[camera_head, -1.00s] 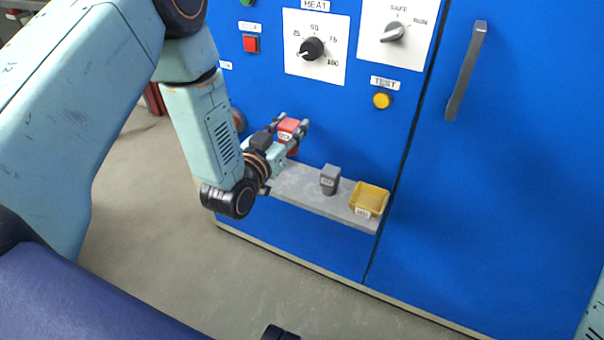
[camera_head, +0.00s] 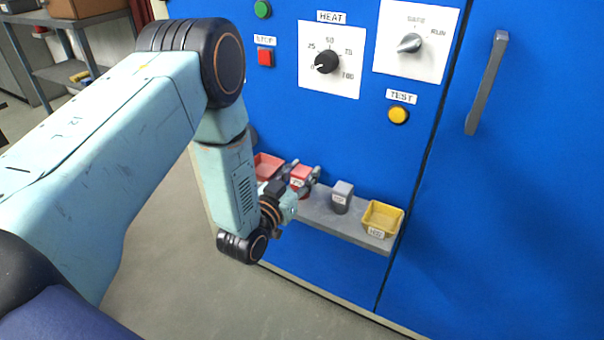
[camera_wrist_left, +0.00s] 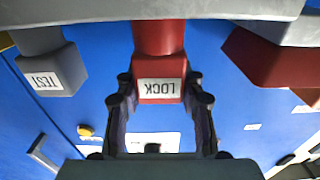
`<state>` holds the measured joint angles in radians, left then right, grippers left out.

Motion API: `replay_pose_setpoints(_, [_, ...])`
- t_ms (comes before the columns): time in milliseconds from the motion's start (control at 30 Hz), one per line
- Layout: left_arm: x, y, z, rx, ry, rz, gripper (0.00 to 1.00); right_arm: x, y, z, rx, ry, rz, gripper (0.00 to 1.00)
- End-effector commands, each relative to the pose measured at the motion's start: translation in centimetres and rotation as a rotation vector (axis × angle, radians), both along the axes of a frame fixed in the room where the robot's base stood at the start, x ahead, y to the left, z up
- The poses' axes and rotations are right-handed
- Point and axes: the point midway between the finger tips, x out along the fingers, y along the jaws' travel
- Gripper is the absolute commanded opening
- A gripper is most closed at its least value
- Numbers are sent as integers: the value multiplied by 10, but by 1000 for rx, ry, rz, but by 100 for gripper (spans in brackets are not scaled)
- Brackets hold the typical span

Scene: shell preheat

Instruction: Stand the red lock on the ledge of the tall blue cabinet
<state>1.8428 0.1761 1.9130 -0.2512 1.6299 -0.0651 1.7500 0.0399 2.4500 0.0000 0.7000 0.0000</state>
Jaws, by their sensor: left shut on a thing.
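The red lock (camera_head: 300,177) is between the fingers of my left gripper (camera_head: 305,175), which is shut on it. In the left wrist view, which is upside down, the lock (camera_wrist_left: 160,70) shows its LOCK label between the two fingers (camera_wrist_left: 160,100). Its round red lower part meets the edge of the grey ledge (camera_wrist_left: 90,11) in that view; I cannot tell whether it touches. In the head view the lock is upright at the ledge (camera_head: 345,227) of the tall blue cabinet (camera_head: 510,220). My right gripper is not in view.
A grey block (camera_head: 342,196) labelled TEST stands on the ledge right of the lock. A yellow tray (camera_head: 383,217) sits at the ledge's right end. A red tray (camera_head: 267,163) is left of the lock. Knobs and buttons are above, including the HEAT dial (camera_head: 327,62).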

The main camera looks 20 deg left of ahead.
Motion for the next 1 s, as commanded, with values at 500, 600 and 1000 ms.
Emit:
replay_pose_setpoints(500, [0,0,-2,0,0,0,61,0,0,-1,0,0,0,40])
replay_pose_setpoints(600, [0,0,-2,0,0,0,61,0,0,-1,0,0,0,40])
replay_pose_setpoints(1000, [-50,5,3,-3,6,3,61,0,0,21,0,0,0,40])
